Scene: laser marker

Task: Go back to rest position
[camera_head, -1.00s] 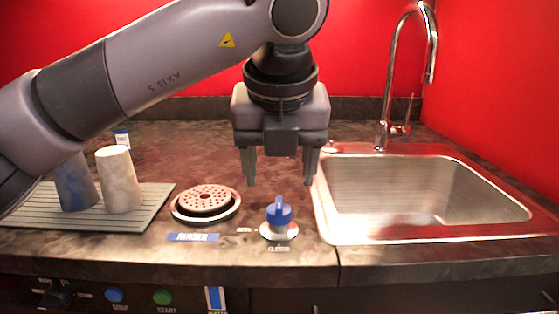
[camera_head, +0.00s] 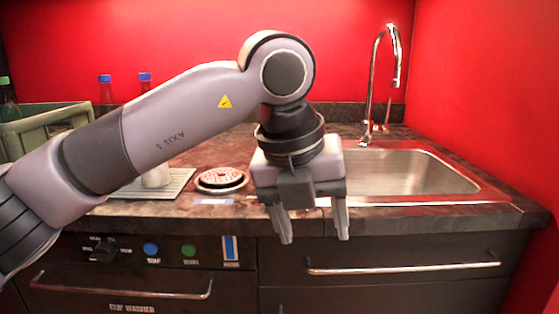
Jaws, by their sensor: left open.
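My left gripper (camera_head: 313,238) hangs pointing down in front of the counter's front edge, right of the middle of the picture. Its two fingers are apart with nothing between them. My left arm comes in from the left and crosses over the counter (camera_head: 400,215). The blue-topped knob that stood by the rinser is hidden behind the gripper. My right gripper does not show.
A round rinser (camera_head: 221,179) sits in the counter, with a steel sink (camera_head: 410,175) and tall faucet (camera_head: 372,85) to the right. A pale cup (camera_head: 156,177) stands on a ribbed mat (camera_head: 178,186), partly behind my arm. A green crate (camera_head: 35,130) and bottles stand at back left. Drawer handles (camera_head: 405,268) jut out below.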

